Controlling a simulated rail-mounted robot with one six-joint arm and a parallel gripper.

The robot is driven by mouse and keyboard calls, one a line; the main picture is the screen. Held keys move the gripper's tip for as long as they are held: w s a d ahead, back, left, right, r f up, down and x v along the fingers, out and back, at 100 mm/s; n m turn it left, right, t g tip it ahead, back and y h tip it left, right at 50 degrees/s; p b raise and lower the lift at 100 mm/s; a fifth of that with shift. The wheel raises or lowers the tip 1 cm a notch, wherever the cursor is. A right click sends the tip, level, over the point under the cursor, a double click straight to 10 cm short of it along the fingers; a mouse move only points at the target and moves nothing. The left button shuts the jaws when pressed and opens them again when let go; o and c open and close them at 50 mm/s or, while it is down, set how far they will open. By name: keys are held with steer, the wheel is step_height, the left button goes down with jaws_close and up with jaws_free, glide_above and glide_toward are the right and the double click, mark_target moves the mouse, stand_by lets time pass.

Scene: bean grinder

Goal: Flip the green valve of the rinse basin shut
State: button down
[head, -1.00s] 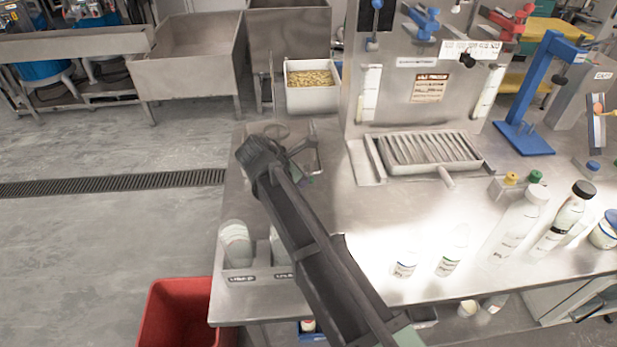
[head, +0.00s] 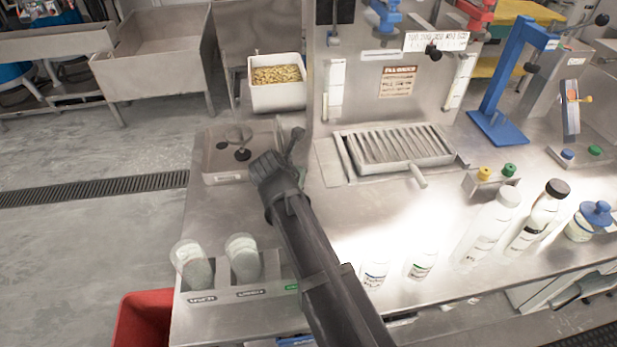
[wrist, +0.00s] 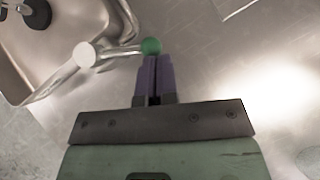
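The rinse basin (head: 212,172) is a shallow metal sink left of my arm in the head view; its wall (wrist: 62,82) fills the upper left of the wrist view. In the wrist view, the valve is a green ball (wrist: 151,46) on a metal lever, which runs left to a pale round knob (wrist: 84,55) beside the basin rim. My gripper (wrist: 153,60) has two purple fingers, shut together with nothing seen between them. Their tips are right at the green ball; I cannot tell if they touch it. In the head view my arm hides the fingers and the green ball.
Two clear cups (head: 243,262) stand in a holder at the front left. A grated drip tray (head: 395,147) lies to the right of the basin. A bin of beans (head: 277,92) is behind. Bottles (head: 488,230) stand at the right. The counter between is clear.

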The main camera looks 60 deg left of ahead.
steer(key=shift+w+a, duration=0.25)
steer(key=shift+w, duration=0.35)
steer(key=shift+w+a, duration=0.7)
steer(key=shift+w, duration=0.3)
steer(key=d, duration=0.2)
steer(key=d+r+p, duration=0.1)
steer(key=d, duration=0.1)
steer(key=shift+s, duration=0.35)
steer(key=s+d+r+p, duration=0.1)
steer(key=d+r+p, duration=0.5)
steer(key=r+p, duration=0.1)
steer(key=shift+s+r, duration=0.2)
